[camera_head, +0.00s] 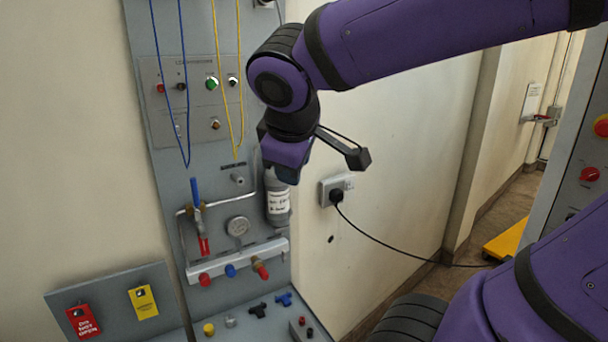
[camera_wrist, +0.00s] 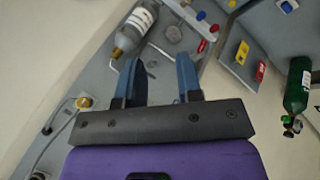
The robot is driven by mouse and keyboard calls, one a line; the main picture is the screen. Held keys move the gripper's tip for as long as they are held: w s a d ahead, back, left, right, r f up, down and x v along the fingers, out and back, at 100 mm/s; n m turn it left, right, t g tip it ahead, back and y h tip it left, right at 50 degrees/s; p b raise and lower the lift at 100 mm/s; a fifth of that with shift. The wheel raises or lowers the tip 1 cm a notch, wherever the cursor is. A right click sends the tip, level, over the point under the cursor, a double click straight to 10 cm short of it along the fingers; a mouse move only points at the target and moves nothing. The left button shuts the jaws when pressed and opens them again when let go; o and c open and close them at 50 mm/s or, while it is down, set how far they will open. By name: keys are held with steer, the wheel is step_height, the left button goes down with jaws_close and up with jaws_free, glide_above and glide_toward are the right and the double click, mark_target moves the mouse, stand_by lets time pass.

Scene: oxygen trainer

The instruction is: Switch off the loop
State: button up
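The grey control panel (camera_head: 195,100) is on the upper wall board, with print too small to read. A small round switch (camera_head: 215,124) sits below. Blue and yellow cords hang across the panel. My gripper (camera_head: 286,172) is right of and below the panel, in front of the top of a grey cylinder (camera_head: 278,205). In the wrist view my gripper (camera_wrist: 159,78) has its two blue fingers apart, with nothing between them. The panel is not clearly seen there.
Below are a blue-handled valve (camera_head: 196,195), a gauge (camera_head: 238,226) and a manifold (camera_head: 235,262) with coloured knobs. Red (camera_head: 83,322) and yellow (camera_head: 143,301) tags lie on the lower left board. A wall socket (camera_head: 338,188) with a plugged cable is to the right.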

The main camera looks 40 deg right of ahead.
steer(key=shift+s+a+f+m+y, duration=0.2)
steer(key=shift+s+m+y, duration=0.25)
steer(key=shift+s+m, duration=0.25)
steer(key=shift+s+a+f+m+y, duration=0.1)
steer(key=shift+s+f+m+y, duration=0.1)
steer(key=shift+s+m+y, duration=0.5)
steer(key=shift+s+d+h, duration=0.1)
steer(key=shift+h, duration=0.15)
steer(key=shift+s+a+f+m+y, duration=0.1)
steer(key=shift+s+a+m+y, duration=0.3)
steer(key=shift+s+m+y, duration=0.3)
steer(key=shift+s+a+f+m+y, duration=0.1)
steer(key=shift+s+a+m+y, duration=0.35)
steer(key=shift+s+m, duration=0.35)
